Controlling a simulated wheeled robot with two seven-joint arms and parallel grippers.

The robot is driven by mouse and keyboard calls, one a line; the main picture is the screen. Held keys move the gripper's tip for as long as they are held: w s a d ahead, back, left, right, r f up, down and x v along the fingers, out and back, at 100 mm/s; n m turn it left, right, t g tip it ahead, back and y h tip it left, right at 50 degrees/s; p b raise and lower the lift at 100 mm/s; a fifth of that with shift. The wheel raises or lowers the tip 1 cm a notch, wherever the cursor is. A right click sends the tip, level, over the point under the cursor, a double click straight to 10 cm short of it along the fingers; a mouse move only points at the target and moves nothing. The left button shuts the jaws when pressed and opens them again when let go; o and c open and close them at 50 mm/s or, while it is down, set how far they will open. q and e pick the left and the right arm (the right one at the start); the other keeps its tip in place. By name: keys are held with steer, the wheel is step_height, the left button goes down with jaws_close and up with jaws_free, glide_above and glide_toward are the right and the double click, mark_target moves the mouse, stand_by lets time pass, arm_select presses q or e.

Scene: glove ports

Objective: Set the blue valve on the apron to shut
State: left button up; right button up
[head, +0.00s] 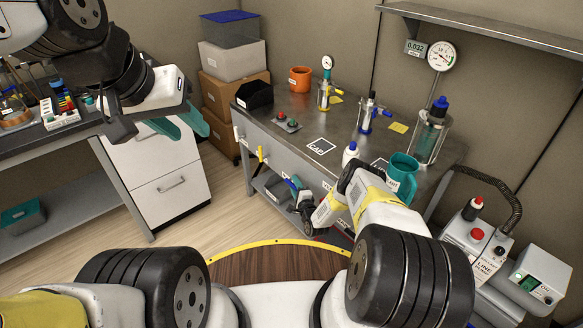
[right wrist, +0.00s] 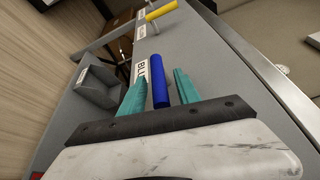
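The blue valve's lever (right wrist: 160,82) stands on the grey apron (right wrist: 215,60) of the metal bench, beside a partly hidden label starting "BLU". My right gripper (right wrist: 159,90) is open, with one teal finger on each side of the lever and a narrow gap showing on both sides. In the head view my right gripper (head: 296,186) is at the apron, and the lever there is small and mostly hidden. In the wrist view the blue lever lies at a different angle from the yellow one. My left gripper (head: 185,125) is open and empty, in front of white drawers.
A yellow lever (right wrist: 162,10) sits further along the apron and also shows in the head view (head: 261,155). A grey open-topped box (right wrist: 98,86) is close to the right gripper. A teal mug (head: 402,176) and a small bottle (head: 350,152) stand near the bench's front edge.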

steer(key=shift+d, duration=0.1)
steer(key=shift+s+d, duration=0.1)
steer(key=shift+s, duration=0.25)
steer(key=v, duration=0.7)
steer(key=shift+s, duration=0.1)
